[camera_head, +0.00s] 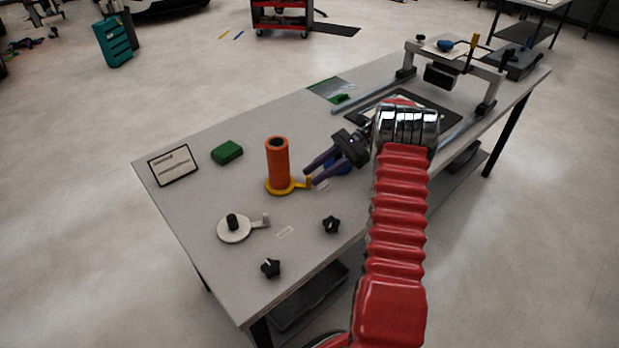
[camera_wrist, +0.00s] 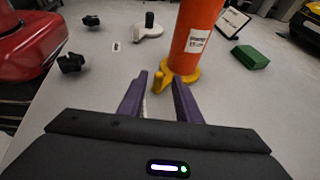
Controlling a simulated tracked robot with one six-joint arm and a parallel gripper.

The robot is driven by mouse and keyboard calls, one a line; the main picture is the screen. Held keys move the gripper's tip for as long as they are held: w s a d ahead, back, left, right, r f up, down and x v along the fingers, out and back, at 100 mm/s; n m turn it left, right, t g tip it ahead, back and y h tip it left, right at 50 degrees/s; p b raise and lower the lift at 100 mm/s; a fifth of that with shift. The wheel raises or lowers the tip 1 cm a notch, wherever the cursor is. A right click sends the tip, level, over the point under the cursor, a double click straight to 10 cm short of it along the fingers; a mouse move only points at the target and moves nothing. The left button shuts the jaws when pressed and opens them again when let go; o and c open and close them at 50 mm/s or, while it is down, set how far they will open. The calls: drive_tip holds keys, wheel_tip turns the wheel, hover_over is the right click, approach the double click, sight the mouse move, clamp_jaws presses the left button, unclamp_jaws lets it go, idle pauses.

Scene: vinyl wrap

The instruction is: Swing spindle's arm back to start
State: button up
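An orange roll (camera_head: 277,160) stands upright on a yellow spindle base (camera_head: 279,187) on the table; the roll carries a white label in the wrist view (camera_wrist: 194,40). The base's short yellow arm (camera_wrist: 159,81) ends in an upright tab and points toward my gripper. My gripper (camera_head: 312,177) has purple fingers, which are open with a gap between them in the wrist view (camera_wrist: 160,88). The tab shows at the mouth of that gap; I cannot tell whether a finger touches it. A white base (camera_head: 234,229) with a black post and its own short arm stands nearer the table's front left.
A green block (camera_head: 227,152) and a framed card (camera_head: 173,165) lie toward the left. Two black knobs (camera_head: 331,225) (camera_head: 270,268) are near the front edge. A gantry on rails (camera_head: 438,75) occupies the far right. A blue item sits partly hidden beneath my gripper.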

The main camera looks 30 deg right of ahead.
drive_tip(key=shift+v, duration=2.2)
drive_tip(key=shift+c, duration=0.4)
